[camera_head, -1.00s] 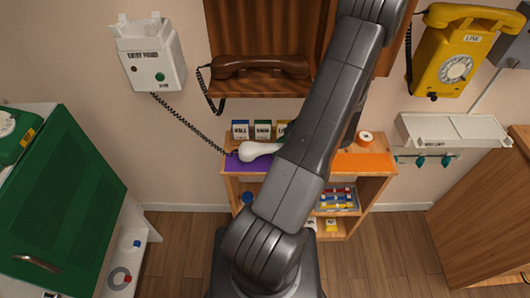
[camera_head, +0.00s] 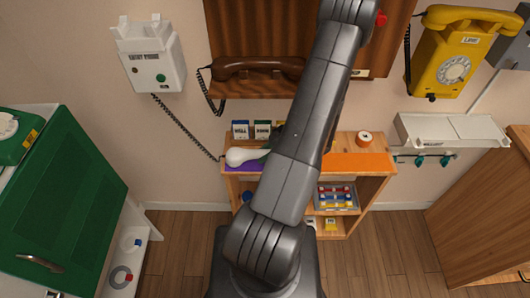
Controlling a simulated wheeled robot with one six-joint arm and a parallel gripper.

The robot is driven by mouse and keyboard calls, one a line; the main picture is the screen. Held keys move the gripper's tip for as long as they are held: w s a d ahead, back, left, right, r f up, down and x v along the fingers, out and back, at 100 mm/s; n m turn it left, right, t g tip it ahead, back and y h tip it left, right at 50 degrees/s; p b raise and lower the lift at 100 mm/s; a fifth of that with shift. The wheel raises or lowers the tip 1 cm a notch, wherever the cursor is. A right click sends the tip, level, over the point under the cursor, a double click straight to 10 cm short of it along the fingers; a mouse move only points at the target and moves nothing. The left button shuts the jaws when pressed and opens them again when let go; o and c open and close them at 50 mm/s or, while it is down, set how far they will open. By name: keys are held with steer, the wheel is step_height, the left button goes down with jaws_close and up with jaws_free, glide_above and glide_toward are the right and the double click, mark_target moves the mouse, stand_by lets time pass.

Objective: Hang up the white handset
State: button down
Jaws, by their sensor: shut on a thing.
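The white handset (camera_head: 238,157) shows at the left end of the low wooden shelf, over its purple mat (camera_head: 242,168). One rounded end is in view; the rest runs behind my arm. A dark coiled cord runs from it up to the white wall phone (camera_head: 150,58) labelled entry phone, at upper left, whose top cradle is empty. A dark sliver of my gripper (camera_head: 276,142) shows at the left edge of my arm. It is shut on the handset; the fingertips are mostly hidden. I cannot tell how far the handset is above the mat.
A brown handset (camera_head: 258,67) lies on a wooden wall shelf. A yellow phone (camera_head: 457,58) hangs at upper right, above a white wall tray (camera_head: 452,130). Small labelled boxes (camera_head: 240,130) stand behind the white handset. A green cabinet (camera_head: 65,195) stands at left.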

steer(key=shift+f, duration=0.15)
steer(key=c, duration=1.1)
jaws_free()
steer(key=shift+f+b, duration=0.2)
steer(key=shift+b, duration=0.3)
steer(key=v, duration=0.7)
steer(key=shift+d+r, duration=0.1)
steer(key=shift+r, duration=0.45)
